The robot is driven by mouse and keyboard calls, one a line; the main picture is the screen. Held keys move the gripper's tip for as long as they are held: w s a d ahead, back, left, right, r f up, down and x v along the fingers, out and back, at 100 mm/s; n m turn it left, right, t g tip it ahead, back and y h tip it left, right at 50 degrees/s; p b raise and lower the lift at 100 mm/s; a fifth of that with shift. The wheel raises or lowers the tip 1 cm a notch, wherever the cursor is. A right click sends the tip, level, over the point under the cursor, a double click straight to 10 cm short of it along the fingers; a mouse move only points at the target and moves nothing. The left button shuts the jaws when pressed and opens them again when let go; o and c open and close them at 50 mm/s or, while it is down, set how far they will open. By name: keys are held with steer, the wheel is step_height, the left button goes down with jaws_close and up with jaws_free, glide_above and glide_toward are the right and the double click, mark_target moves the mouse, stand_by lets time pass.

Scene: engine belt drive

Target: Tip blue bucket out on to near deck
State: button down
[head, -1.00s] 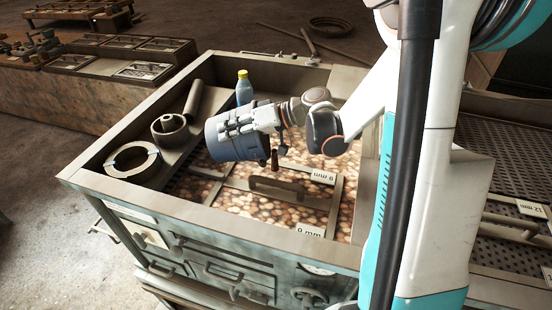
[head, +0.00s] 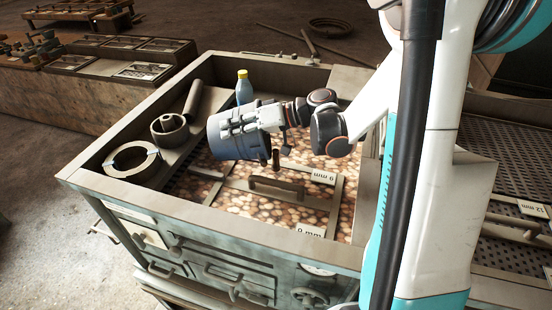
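The blue bucket (head: 228,144) is held tilted on its side above the near deck, its mouth turned toward the lower right. My gripper (head: 238,124) lies along the bucket's upper side and appears shut on it. The near deck (head: 262,209) is a framed surface covered in brown, pebble-like pieces, with a bar handle (head: 277,188) and labels reading 9 mm (head: 323,177) and 0 mm (head: 311,230). A small dark brown piece (head: 276,158) shows just beside the bucket's mouth. The bucket's inside is mostly hidden.
A flat ring (head: 131,161), a short hollow cylinder (head: 170,130), a tube (head: 194,98) and a blue bottle with a yellow cap (head: 243,88) stand at the left and back of the box. A perforated deck marked 12 mm (head: 531,208) is at the right.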

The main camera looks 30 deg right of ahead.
mark_target(248, 123)
steer(key=shift+s+d+r+t+y+b, duration=0.25)
steer(key=shift+d+r+y+b, duration=0.2)
steer(key=shift+d+b, duration=0.15)
steer(key=shift+s+d+r+t+y+b, duration=0.25)
steer(key=shift+d+r+y+b, duration=0.15)
steer(key=shift+b, duration=0.25)
stand_by(2.3)
steer(key=shift+s+d+r+t+y+b, duration=0.25)
steer(key=shift+d+y+b, duration=0.1)
steer(key=shift+d+b, duration=0.2)
steer(key=shift+s+d+r+t+y+b, duration=0.2)
steer(key=shift+d+r+y+b, duration=0.15)
steer(key=shift+b, duration=0.2)
stand_by(1.6)
steer(key=shift+f, duration=0.1)
steer(key=shift+w+a+h+p, duration=0.2)
steer(key=shift+a+h+p, duration=0.1)
steer(key=shift+p, duration=0.25)
steer(key=shift+a+f+g, duration=0.15)
steer(key=shift+f+g, duration=0.1)
steer(key=shift+f, duration=0.05)
steer(key=shift+s+d+r+b, duration=0.2)
steer(key=shift+d+r+b, duration=0.15)
steer(key=shift+d+b, duration=0.2)
steer(key=shift+a, duration=0.15)
steer(key=shift+f, duration=0.1)
